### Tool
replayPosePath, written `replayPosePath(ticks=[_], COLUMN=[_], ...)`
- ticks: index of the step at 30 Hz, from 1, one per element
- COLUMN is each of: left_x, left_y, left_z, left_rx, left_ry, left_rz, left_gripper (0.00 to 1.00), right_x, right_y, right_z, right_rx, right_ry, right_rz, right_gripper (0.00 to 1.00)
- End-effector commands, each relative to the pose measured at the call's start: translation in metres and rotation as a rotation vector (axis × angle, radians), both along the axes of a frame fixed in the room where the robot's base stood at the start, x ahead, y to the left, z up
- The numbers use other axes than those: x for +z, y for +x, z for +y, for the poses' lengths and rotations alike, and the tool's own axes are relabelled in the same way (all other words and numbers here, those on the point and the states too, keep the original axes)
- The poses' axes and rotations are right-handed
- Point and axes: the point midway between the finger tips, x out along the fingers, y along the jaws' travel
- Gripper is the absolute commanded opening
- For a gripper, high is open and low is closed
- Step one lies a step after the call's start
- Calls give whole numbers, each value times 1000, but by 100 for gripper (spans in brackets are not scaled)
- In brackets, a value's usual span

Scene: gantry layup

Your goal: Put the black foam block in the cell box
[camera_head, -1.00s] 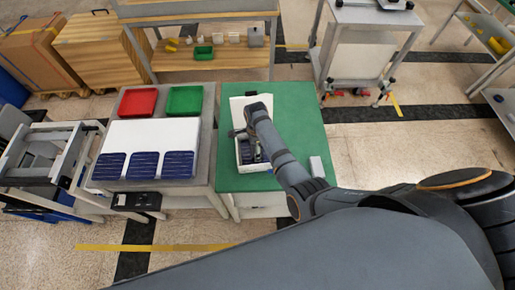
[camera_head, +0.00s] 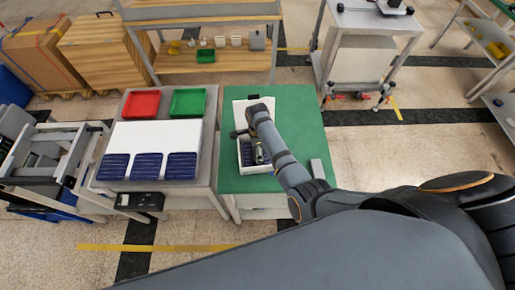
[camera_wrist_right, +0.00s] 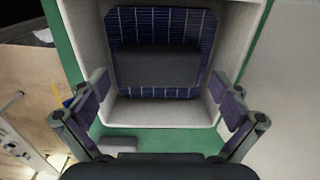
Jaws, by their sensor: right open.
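The cell box (camera_head: 242,168) is an open white box on the green table top. In the right wrist view its pale walls (camera_wrist_right: 212,95) surround a dark blue gridded solar cell (camera_wrist_right: 126,30). The black foam block (camera_wrist_right: 157,66) lies inside the box on the cell, flat and near its middle. My right gripper (camera_wrist_right: 165,100) is open and empty, with its padded fingers apart at the near side of the box. The block shows beyond and between the fingers, clear of both. In the head view my right gripper (camera_head: 258,153) is over the box and hides part of it. My left gripper is not in view.
A small grey block (camera_head: 317,168) lies on the green table (camera_head: 300,115) right of the box. The left table holds a white sheet (camera_head: 155,135), several blue cells (camera_head: 147,167), a red tray (camera_head: 141,103) and a green tray (camera_head: 188,102). The green table's right side is mostly clear.

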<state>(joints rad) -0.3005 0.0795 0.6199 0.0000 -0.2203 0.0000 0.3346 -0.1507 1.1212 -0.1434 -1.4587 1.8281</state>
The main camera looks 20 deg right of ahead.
Motion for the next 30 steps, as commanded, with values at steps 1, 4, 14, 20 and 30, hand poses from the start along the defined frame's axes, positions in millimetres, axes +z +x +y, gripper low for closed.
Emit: replayPosePath(ticks=[1,4,14,20,30], left_x=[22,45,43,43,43], left_y=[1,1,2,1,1], left_z=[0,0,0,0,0], left_rx=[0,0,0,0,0], left_ry=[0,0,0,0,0], left_rz=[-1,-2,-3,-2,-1], left_gripper=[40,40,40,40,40], right_x=[22,48,100,108,108], right_y=[1,1,1,0,0], right_z=[0,0,1,0,0], right_rx=[0,0,0,0,0], right_ry=[0,1,1,0,0], right_rz=[-1,-2,-2,1,0], right_gripper=[100,100,100,100,100])
